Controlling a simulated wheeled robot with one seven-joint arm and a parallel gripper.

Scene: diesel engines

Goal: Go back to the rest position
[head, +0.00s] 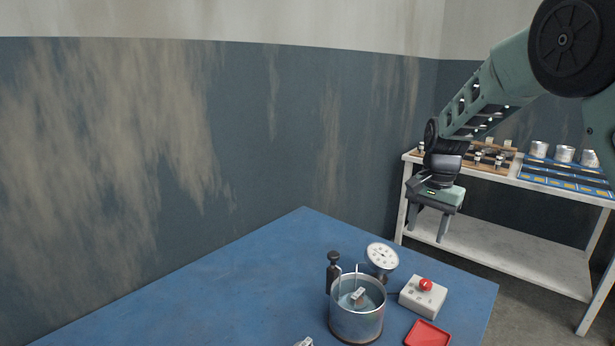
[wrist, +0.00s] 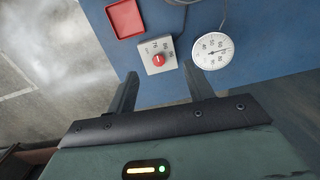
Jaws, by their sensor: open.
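My gripper (head: 428,221) hangs from my green arm on the right of the head view, with its two fingers pointing down and nothing between them. It is beyond the far right edge of the blue table (head: 240,265) and in front of the white shelf bench. In the wrist view my gripper (wrist: 160,88) shows its two dark fingers spread apart. Past the fingertips are a control box with a red knob (wrist: 158,58), a round dial gauge (wrist: 212,51) and a red tray (wrist: 126,19).
On the blue table stand a metal pot (head: 356,322) with a small metal part inside, a dark-handled tool (head: 333,268), the dial gauge (head: 382,255), the control box (head: 423,298) and the red tray (head: 427,334). The white bench (head: 500,240) carries racks of parts. The table's left side is clear.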

